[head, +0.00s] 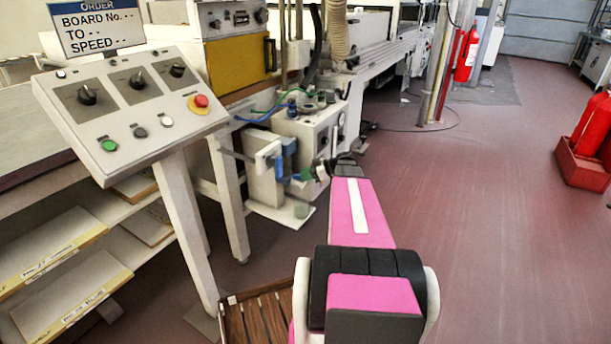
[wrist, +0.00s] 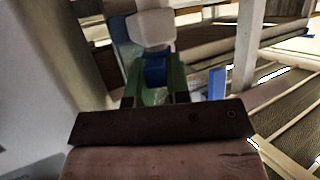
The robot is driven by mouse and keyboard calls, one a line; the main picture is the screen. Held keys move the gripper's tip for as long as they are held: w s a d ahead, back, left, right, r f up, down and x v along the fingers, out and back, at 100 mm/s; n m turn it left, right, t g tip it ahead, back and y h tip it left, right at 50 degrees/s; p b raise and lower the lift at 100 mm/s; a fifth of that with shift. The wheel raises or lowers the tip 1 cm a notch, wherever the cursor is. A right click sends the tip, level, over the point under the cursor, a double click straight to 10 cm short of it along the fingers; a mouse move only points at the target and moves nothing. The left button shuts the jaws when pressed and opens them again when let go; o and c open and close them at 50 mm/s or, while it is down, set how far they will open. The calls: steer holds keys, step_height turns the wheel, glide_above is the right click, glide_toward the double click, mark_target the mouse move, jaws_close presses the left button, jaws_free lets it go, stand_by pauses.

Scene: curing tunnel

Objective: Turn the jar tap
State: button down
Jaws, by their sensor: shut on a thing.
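The jar tap is a small blue piece (wrist: 155,72) on a white fitting (wrist: 150,30) in the wrist view. The green fingers of my gripper (wrist: 156,90) stand on either side of it and are shut on it. In the head view my gripper (head: 306,175) is at the end of my pink arm, beside blue parts (head: 278,166) at the white jar (head: 264,183). The fingertips are small there, and the tap's exact angle cannot be told.
A white machine box (head: 300,128) with hoses stands just behind the jar. A control panel (head: 130,105) on a slanted leg is at left, above shelves (head: 50,240). Red extinguishers (head: 594,122) stand at right. The red floor (head: 480,220) between is clear.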

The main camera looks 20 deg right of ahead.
steer(key=shift+w+d+t, duration=0.2)
steer(key=shift+w+t, duration=0.05)
steer(key=shift+t, duration=0.15)
steer(key=m+t+h, duration=0.1)
steer(key=m, duration=0.1)
steer(key=m+t+h, duration=0.1)
steer(key=t, duration=0.1)
steer(key=shift+s+a+m+h, duration=0.15)
steer(key=shift+s+m+h, duration=0.15)
steer(key=shift+m, duration=0.1)
steer(key=shift+s+m+t+h, duration=0.1)
steer(key=shift+m+t+h, duration=1.3)
steer(key=shift+m+h, duration=0.4)
steer(key=c, duration=1.8)
jaws_free()
steer(key=shift+c, duration=0.2)
steer(key=o, duration=1)
steer(key=shift+o, duration=0.2)
steer(key=shift+a, duration=0.1)
steer(key=shift+s, duration=0.1)
